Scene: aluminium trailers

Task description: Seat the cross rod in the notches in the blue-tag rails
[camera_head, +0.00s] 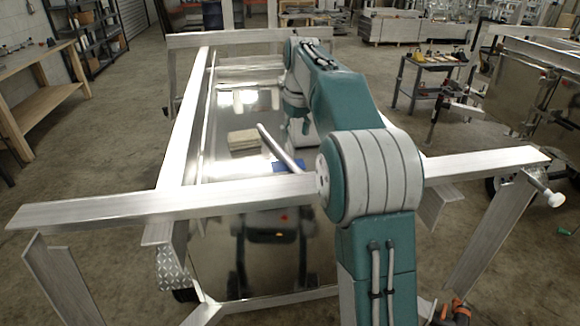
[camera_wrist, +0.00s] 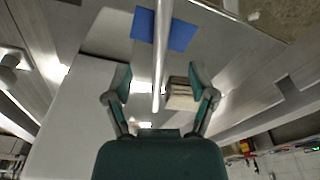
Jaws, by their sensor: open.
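The cross rod is a pale round bar (camera_head: 280,149) in the trailer area, partly hidden behind my arm. In the wrist view the rod (camera_wrist: 158,60) runs from the top edge down between my fingers. My gripper (camera_wrist: 158,72) is open, with a finger on each side of the rod and gaps to both. A blue patch (camera_wrist: 178,36) lies behind the rod; it also shows beside my arm in the head view (camera_head: 289,166). A dark notch-like cut (camera_wrist: 287,89) shows in a metal rail at the right of the wrist view. I cannot tell whether the rod rests on anything.
A wide aluminium beam (camera_head: 110,208) crosses in front. A long rail (camera_head: 187,130) runs along the trailer's left side. A wooden block stack (camera_head: 243,139) sits on the shiny deck. A tool cart (camera_head: 437,75) stands at the right back, and a workbench (camera_head: 45,95) at the left.

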